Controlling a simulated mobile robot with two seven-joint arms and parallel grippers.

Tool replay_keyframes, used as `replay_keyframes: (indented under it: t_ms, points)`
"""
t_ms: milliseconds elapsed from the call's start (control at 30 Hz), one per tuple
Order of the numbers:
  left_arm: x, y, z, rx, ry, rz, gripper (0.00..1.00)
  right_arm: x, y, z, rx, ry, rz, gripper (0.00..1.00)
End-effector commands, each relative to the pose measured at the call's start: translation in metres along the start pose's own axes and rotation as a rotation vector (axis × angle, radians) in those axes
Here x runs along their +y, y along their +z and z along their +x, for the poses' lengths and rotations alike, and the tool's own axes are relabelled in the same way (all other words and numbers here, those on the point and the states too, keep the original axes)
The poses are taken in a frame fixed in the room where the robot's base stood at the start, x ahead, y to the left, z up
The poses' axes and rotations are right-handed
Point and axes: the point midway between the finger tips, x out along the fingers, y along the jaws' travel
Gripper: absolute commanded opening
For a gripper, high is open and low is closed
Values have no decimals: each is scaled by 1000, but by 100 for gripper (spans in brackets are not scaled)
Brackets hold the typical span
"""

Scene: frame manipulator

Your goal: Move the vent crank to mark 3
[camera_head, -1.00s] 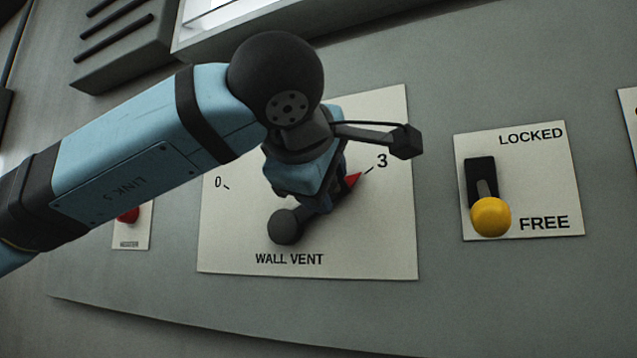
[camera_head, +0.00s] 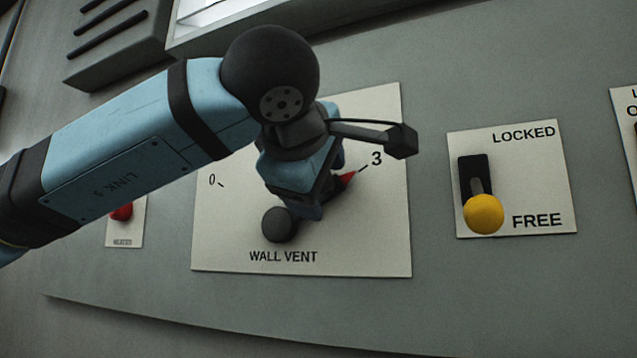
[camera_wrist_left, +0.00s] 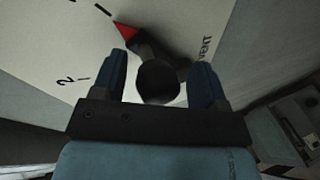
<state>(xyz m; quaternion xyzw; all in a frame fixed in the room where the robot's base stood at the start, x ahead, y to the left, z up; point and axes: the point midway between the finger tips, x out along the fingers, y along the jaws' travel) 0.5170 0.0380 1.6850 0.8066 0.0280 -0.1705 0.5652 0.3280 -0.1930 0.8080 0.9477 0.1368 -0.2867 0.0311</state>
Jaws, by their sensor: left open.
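The vent crank has a black ball knob (camera_head: 279,225) and a red pointer tip (camera_head: 347,179) on the white WALL VENT plate (camera_head: 375,240). The red tip lines up with the tick at mark 3 (camera_head: 376,158). My left gripper (camera_head: 304,208) is in front of the crank and hides its hub and most of its arm. In the left wrist view the left gripper (camera_wrist_left: 160,68) is open, one finger on each side of the knob (camera_wrist_left: 158,82), with gaps showing. The red tip (camera_wrist_left: 125,31) points at a tick there. My right gripper is in neither view.
A yellow-knobbed lever (camera_head: 483,213) sits at FREE on a LOCKED/FREE plate (camera_head: 540,180) to the right. A small red knob (camera_head: 122,212) is on a plate at the left, partly behind my arm. A slatted box (camera_head: 118,45) juts out above.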

Motion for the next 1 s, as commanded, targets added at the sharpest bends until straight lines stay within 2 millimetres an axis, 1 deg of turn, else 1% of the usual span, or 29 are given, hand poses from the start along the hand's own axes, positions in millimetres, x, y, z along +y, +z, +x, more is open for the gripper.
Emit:
replay_keyframes:
  t_ms: [167, 400, 500, 600, 700, 800, 1000]
  points:
    - [-1, 1, -27, 0, 5, 1, 67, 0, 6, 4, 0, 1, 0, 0]
    - [-2, 1, -83, 1, 5, 2, 67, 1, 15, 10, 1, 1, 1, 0]
    - [-1, 1, -103, 1, 4, 2, 67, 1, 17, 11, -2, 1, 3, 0]
    - [-1, 1, -118, 0, 2, 1, 67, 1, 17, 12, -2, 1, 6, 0]
    - [-1, 1, -128, 0, 1, 1, 67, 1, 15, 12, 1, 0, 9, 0]
    - [-1, 1, -133, 0, 0, 2, 67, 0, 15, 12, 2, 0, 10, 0]
    - [0, 1, -135, 0, -1, 2, 67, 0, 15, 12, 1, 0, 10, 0]
